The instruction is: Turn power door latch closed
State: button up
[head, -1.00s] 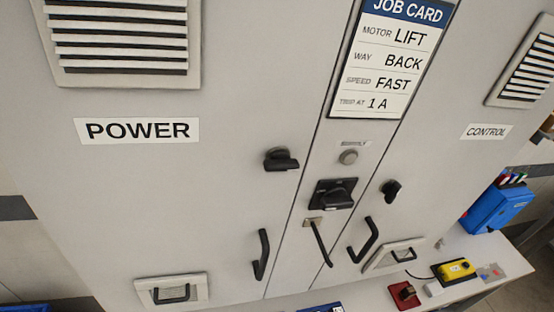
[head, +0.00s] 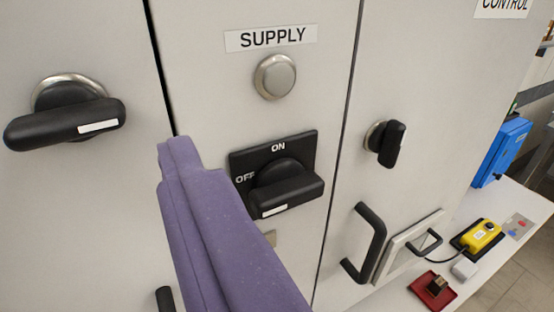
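The power door latch (head: 65,118) is a black knob handle on a round metal base, at the left in the head view. Its bar lies nearly level, the right end slightly higher, with a white mark near that end. The power door (head: 60,220) looks flush with the centre panel. My gripper (head: 180,155) appears as a purple shape rising from the bottom centre. Its tip is right of the latch and lower, apart from it in the picture. I cannot tell whether its fingers are open or shut.
The supply switch (head: 285,190) with OFF and ON marks is right of my gripper, partly behind it. A round supply button (head: 275,77) is above. The control door latch (head: 389,145) and handle (head: 367,245) are farther right. A bench (head: 500,260) holds a yellow box (head: 481,236).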

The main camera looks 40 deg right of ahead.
aim_at(67, 134)
jog(key=x, duration=0.7)
jog(key=shift+w+d+f, duration=0.2)
jog(key=shift+w+f, duration=0.05)
jog(key=shift+w, duration=0.15)
jog(key=shift+c, duration=0.4)
jog(key=c, duration=1)
